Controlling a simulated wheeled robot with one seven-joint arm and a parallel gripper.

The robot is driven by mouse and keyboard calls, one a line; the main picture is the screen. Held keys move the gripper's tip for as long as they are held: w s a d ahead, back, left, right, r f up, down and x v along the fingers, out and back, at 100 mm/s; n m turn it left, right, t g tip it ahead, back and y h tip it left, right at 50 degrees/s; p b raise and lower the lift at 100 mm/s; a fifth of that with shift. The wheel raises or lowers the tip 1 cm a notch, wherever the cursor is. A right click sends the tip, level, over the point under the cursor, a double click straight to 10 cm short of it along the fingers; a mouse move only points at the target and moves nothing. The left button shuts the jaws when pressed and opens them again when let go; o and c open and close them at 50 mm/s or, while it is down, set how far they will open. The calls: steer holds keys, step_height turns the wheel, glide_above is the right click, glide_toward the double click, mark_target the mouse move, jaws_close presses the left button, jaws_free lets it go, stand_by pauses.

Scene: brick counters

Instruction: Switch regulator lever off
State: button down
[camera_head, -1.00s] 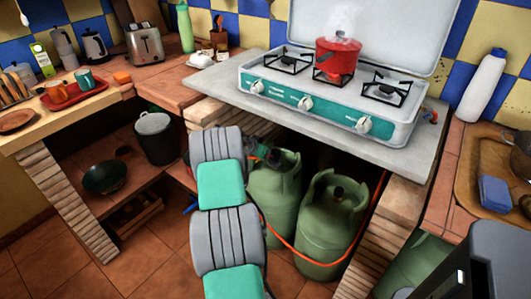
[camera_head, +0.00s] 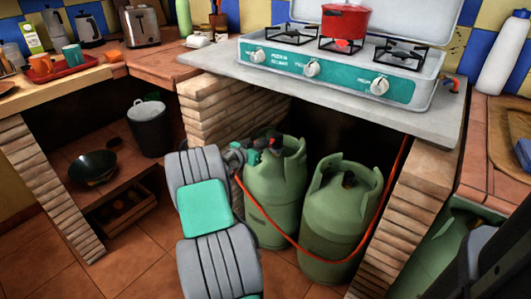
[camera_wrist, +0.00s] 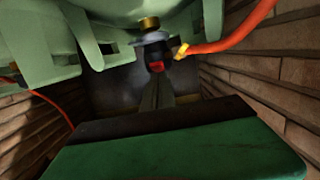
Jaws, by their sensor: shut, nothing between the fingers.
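The regulator (camera_wrist: 155,50) sits under a brass valve in the wrist view, dark with a red part on its lower front. An orange hose (camera_wrist: 235,35) joins its right side through a brass fitting. My gripper (camera_wrist: 157,92) is shut and empty; its fingers point at the regulator from just below, and I cannot tell whether they touch it. In the head view my gripper (camera_head: 270,146) is at the collar of the left green gas cylinder (camera_head: 275,195). The regulator's lever position is not clear.
The right gas cylinder (camera_head: 340,220) stands close beside the left one. The hose (camera_head: 290,246) loops in front of both. Brick walls (camera_head: 232,115) flank the opening, under a slab bearing the stove (camera_head: 340,70) with a red pot (camera_head: 345,20).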

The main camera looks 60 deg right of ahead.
steer(key=shift+f+b, duration=0.7)
steer(key=shift+f, duration=0.15)
steer(key=w+a+f+b, duration=0.1)
steer(key=a+f+b, duration=0.3)
steer(key=a, duration=0.4)
steer(key=shift+w+a+f+b, duration=0.2)
steer(key=shift+a+f+b, duration=0.15)
steer(key=shift+f, duration=0.25)
